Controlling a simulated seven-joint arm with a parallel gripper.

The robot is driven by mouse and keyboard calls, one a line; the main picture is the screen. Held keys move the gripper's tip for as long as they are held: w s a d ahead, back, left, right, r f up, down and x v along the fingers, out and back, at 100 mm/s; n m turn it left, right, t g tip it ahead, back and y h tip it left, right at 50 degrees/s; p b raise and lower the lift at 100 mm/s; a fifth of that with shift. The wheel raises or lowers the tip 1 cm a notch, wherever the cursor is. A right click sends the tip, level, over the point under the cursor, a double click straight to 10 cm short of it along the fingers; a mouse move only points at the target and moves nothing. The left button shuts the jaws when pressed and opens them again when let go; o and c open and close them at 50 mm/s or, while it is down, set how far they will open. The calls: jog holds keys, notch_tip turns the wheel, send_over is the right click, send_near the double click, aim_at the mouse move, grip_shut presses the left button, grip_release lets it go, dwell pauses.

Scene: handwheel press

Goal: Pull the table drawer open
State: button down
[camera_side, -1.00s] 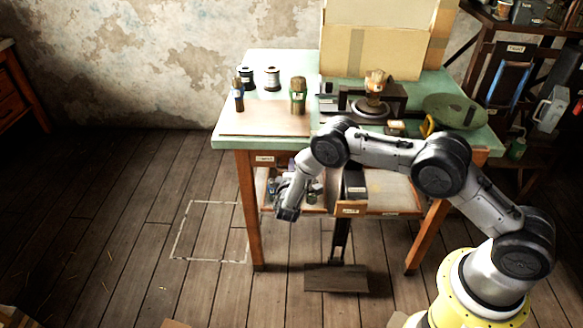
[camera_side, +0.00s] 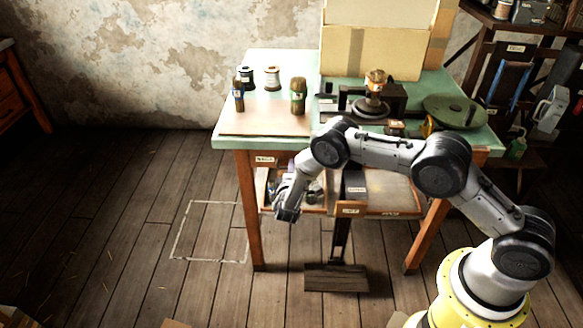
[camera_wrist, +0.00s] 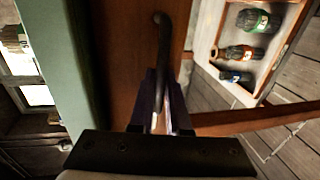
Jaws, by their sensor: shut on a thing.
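The table drawer's brown wooden front (camera_wrist: 128,50) fills the middle of the wrist view, beside the green table edge (camera_wrist: 62,60). Its grey bar handle (camera_wrist: 163,45) has a bent end and runs down between my fingers. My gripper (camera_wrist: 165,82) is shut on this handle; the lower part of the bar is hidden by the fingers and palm. In the side view my gripper (camera_side: 287,212) is in front of the table's left half. There my arm covers the handle and part of the front, and I cannot tell how far out the drawer stands.
Bottles (camera_wrist: 252,20) lie in an open tray on the shelf under the tabletop. The tabletop (camera_side: 225,142) holds spools, brushes, a press (camera_side: 373,100), a green dished part (camera_side: 455,110) and cardboard boxes (camera_side: 375,50). Table legs (camera_side: 247,215) and a foot pedal (camera_side: 336,278) stand below.

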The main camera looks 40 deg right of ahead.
jog(key=f+v, duration=0.2)
jog(key=v, duration=0.8)
jog(key=f+v, duration=0.2)
jog(key=v, duration=0.9)
jog(key=shift+s+a+f, duration=0.15)
jog(key=shift+s+a, duration=0.35)
jog(key=shift+a, duration=0.05)
jog(key=c, duration=0.9)
grip_release()
jog(key=shift+a, duration=0.1)
jog(key=v, duration=1.3)
jog(key=shift+s+a, duration=0.2)
jog(key=shift+s, duration=0.05)
